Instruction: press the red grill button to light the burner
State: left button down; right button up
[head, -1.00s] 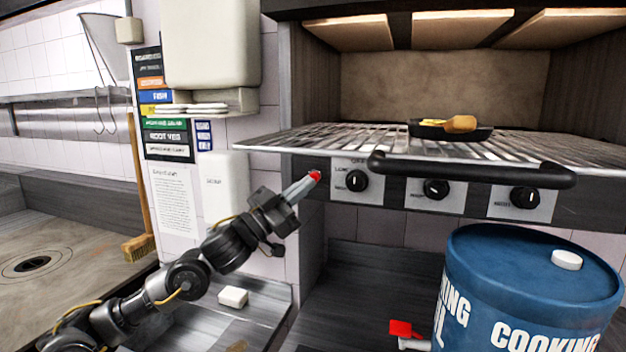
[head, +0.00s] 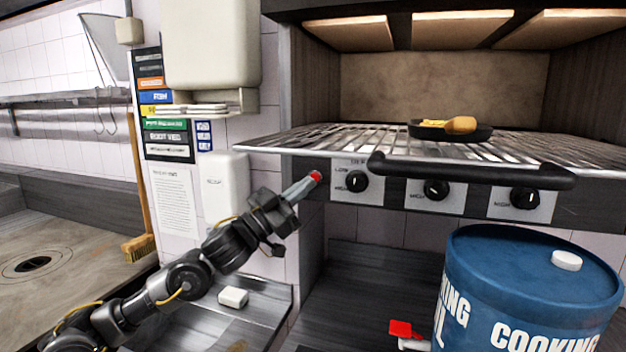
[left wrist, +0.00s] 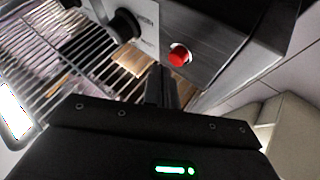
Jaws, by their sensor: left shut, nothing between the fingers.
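The red grill button (head: 316,176) sits at the left end of the grill's dark front panel. It also shows in the left wrist view (left wrist: 180,56) as a round red knob with a pale ring. My left gripper (head: 309,184) is shut and empty, its fingertips at the button in the head view. In the left wrist view the shut fingers (left wrist: 162,84) point toward the button and appear just below it. I cannot tell whether they touch it. The grill (head: 345,204) has its rack above the panel. My right gripper is not in view.
Black control knobs (head: 357,181) line the panel right of the button. A rail handle (head: 470,171) juts out in front. A pan with food (head: 425,132) rests on the rack. A blue cooking oil drum (head: 520,265) stands at lower right. A white block (head: 233,297) lies below my arm.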

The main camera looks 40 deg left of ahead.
pick_arm(q)
jog(key=shift+w+a, duration=0.15)
jog(key=shift+w, duration=0.2)
jog(key=shift+w+a+p, duration=0.15)
jog(key=shift+w+p, duration=0.25)
jog(key=shift+p, duration=0.05)
dwell(0.7)
dwell(0.3)
jog(key=shift+s+d, duration=0.3)
jog(key=shift+s, duration=0.5)
jog(key=shift+s+d+b, duration=0.15)
jog(key=shift+s+d, duration=0.15)
jog(key=shift+s, duration=0.5)
jog(key=shift+s+d+b, duration=0.2)
jog(key=shift+s+d, duration=0.05)
jog(key=shift+s, duration=0.5)
jog(key=shift+s+d+b, duration=0.15)
jog(key=shift+s+d, duration=0.15)
jog(key=shift+s, duration=0.5)
